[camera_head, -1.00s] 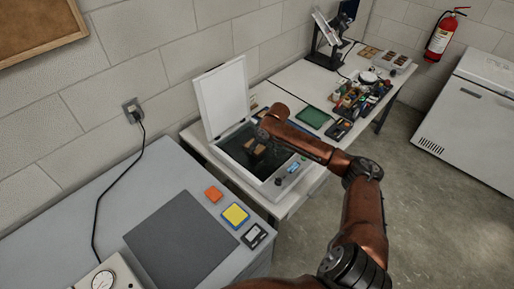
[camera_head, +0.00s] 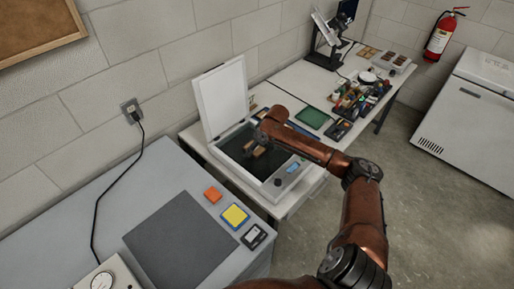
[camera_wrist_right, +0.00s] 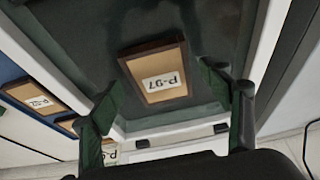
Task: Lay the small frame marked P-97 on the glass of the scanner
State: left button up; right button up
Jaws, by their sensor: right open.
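The small frame marked P-97 (camera_wrist_right: 165,80) has a brown wooden border, a tan inside and a white label. It appears to lie flat on the dark glass of the scanner (camera_wrist_right: 215,30), slightly turned. In the head view the frame (camera_head: 258,151) is partly hidden by my right gripper (camera_head: 262,142). The scanner's white lid (camera_head: 224,97) stands raised. In the wrist view my right gripper (camera_wrist_right: 160,85) is open, with one finger to each side of the frame and a gap on both sides. My left gripper is out of view.
Other labelled frames (camera_wrist_right: 38,100) lie beside the scanner. A green mat (camera_head: 313,117) and a crowded row of small items (camera_head: 360,98) are farther along the table. A grey bench with a dark mat (camera_head: 180,240) is in front. The raised lid bounds the scanner's back.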

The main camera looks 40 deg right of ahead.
jog(key=p+v, duration=0.3)
jog(key=v, duration=0.9)
jog(key=shift+r, duration=0.1)
jog(key=shift+c, duration=0.4)
